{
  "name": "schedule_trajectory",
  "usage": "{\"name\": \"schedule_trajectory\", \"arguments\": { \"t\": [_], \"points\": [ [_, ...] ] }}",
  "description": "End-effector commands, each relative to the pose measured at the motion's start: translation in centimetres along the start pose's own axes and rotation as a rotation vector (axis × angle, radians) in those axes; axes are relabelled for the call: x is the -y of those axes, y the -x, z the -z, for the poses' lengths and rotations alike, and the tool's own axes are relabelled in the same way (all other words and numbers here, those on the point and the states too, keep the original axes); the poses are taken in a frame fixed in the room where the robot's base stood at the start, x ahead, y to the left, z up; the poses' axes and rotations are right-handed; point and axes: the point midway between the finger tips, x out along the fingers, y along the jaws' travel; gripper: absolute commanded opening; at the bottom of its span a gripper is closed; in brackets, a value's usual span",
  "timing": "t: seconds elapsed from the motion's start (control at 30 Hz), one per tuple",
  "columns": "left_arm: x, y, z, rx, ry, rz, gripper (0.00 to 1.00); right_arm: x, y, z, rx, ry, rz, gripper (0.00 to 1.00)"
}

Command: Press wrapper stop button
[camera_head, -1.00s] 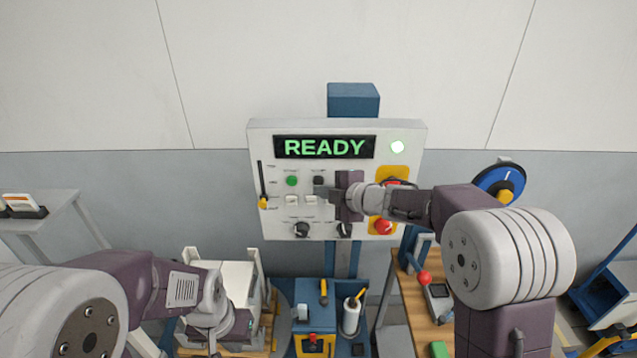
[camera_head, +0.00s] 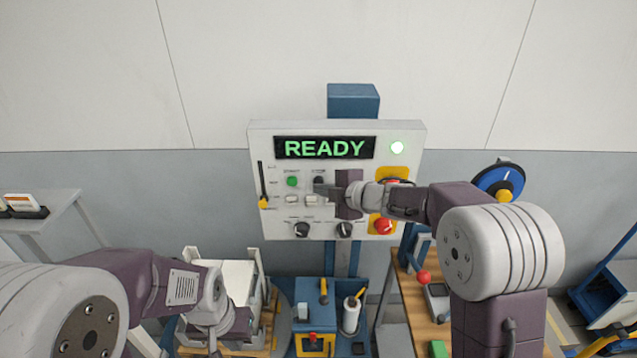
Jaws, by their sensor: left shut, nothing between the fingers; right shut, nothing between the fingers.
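The white control panel (camera_head: 270,220) faces me on a blue post, with its display (camera_head: 325,147) reading READY in green. A green button (camera_head: 292,181) and a black button (camera_head: 319,181) sit in its upper row. My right gripper (camera_head: 321,190) is shut and empty, in front of the panel, its tip just below the black button. I cannot tell whether it touches the panel. A red knob (camera_head: 384,226) on a yellow plate is at the lower right. My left gripper (camera_head: 212,345) is low at the left, its fingers mostly out of sight at the bottom edge.
White switches (camera_head: 292,199) and two black knobs (camera_head: 302,230) lie on the panel below the buttons. A slider with a yellow handle (camera_head: 264,203) is at its left. Below stand a blue cart (camera_head: 312,318) with tools and a wooden bench (camera_head: 412,300).

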Motion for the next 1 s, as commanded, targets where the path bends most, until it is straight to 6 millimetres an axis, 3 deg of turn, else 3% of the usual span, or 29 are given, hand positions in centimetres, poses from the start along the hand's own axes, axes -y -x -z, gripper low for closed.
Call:
{"name": "schedule_trajectory", "arguments": {
  "t": [1.0],
  "points": [
    [-0.01,0.75,0.08,0.000,0.000,0.000,0.00,-0.54,-0.72,-0.54,0.000,0.000,0.000,0.00]
  ]
}}
